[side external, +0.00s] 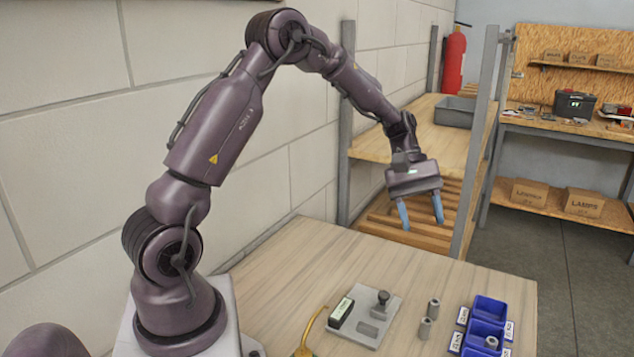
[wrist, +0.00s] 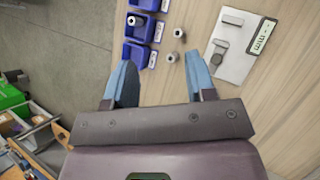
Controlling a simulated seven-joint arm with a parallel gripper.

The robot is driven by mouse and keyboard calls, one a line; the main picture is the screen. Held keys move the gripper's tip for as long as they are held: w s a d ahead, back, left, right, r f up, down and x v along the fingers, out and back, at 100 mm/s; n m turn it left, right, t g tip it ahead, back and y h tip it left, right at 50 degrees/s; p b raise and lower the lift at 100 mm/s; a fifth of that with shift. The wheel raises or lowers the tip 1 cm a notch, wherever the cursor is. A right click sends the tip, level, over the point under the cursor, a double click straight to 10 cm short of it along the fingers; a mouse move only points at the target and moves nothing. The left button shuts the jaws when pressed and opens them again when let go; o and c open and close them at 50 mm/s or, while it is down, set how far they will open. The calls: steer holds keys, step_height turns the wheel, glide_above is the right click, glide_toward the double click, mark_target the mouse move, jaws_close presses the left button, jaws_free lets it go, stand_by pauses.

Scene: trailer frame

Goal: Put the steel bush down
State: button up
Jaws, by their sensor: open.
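My gripper (side external: 421,212) is open and empty, high above the far part of the table, with its blue fingers pointing down. It also shows in the wrist view (wrist: 160,62), with nothing between the fingers. Two grey steel bushes stand on the table between the gauge plate and the blue bins: one farther back (side external: 433,308) and one nearer (side external: 425,328). They also show in the wrist view (wrist: 178,32) (wrist: 172,57). A third bush (side external: 491,342) sits in one of the blue bins (side external: 490,308); the wrist view shows it too (wrist: 136,20).
A grey gauge plate (side external: 345,337) carries a dark-topped post (side external: 383,298) and a display block (side external: 341,313). A yellow curved object (side external: 308,335) lies at its left. The far part of the wooden table (side external: 330,252) is clear. Slatted shelving (side external: 400,226) stands behind my gripper.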

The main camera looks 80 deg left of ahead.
steer(key=s+d+r+m+t+y, duration=0.2)
steer(key=s+r+m, duration=0.4)
steer(key=s, duration=0.4)
steer(key=s+d+r+m+t+y, duration=0.2)
steer(key=s+d+r+m+y, duration=0.3)
steer(key=s, duration=0.5)
steer(key=shift+s+d+r+m+t, duration=0.25)
steer(key=shift+d+r+m+t, duration=0.2)
steer(key=shift+r, duration=0.45)
steer(key=shift+o, duration=0.4)
steer(key=shift+s+a+f+m+t, duration=0.15)
steer(key=shift+s+m+t, duration=0.1)
steer(key=shift+s+m, duration=0.3)
